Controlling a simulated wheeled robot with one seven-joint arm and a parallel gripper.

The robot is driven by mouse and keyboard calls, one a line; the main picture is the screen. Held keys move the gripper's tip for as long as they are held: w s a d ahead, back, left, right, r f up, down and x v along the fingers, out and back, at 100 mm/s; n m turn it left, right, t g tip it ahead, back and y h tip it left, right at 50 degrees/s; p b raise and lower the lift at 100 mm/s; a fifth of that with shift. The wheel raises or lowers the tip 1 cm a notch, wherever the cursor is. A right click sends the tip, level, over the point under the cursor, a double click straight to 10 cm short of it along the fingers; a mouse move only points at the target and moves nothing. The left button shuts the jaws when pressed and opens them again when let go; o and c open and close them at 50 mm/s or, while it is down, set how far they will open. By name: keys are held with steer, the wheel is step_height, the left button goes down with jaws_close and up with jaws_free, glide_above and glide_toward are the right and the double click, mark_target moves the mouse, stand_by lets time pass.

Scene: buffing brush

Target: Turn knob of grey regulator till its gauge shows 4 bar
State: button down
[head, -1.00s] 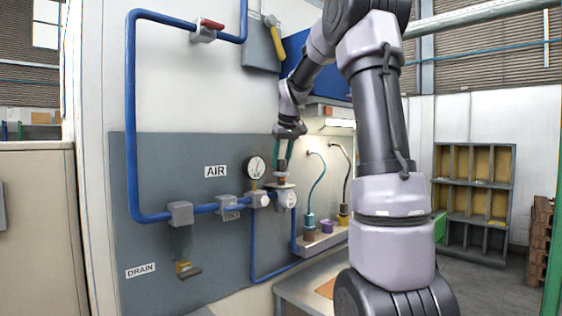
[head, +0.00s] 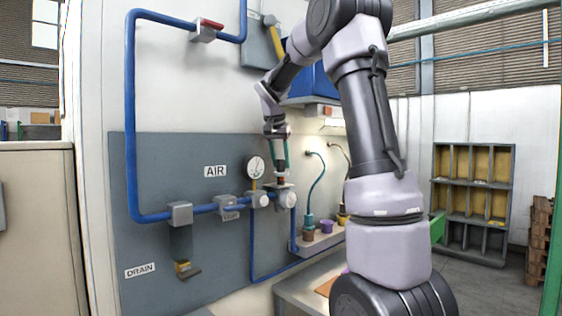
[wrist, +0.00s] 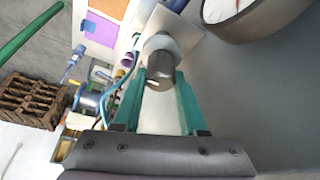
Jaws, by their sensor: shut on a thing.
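The regulator (head: 285,199) sits at the right end of the blue pipe run on the grey panel, with a pale round face in front. Its small knob (head: 281,181) points up; in the wrist view the grey knob (wrist: 160,72) stands between my green fingers. My gripper (head: 281,172) reaches down from above and is shut on the knob. A white round dial gauge (head: 255,166) stands just left of the gripper. Part of a dial (wrist: 232,12) with a red mark shows in the wrist view, cut off by the top edge. I cannot read its value.
A ledge (head: 322,240) with small coloured pots and hoses is at the right. A shelf rack (head: 472,205) stands farther back.

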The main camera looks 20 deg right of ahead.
mark_target(276, 173)
steer(key=shift+m+g+h, duration=0.4)
steer(key=shift+m+h, duration=0.1)
steer(key=shift+m, duration=1.5)
steer(key=shift+c, duration=2.2)
jaws_free()
steer(key=v, duration=0.7)
steer(key=shift+r, duration=0.3)
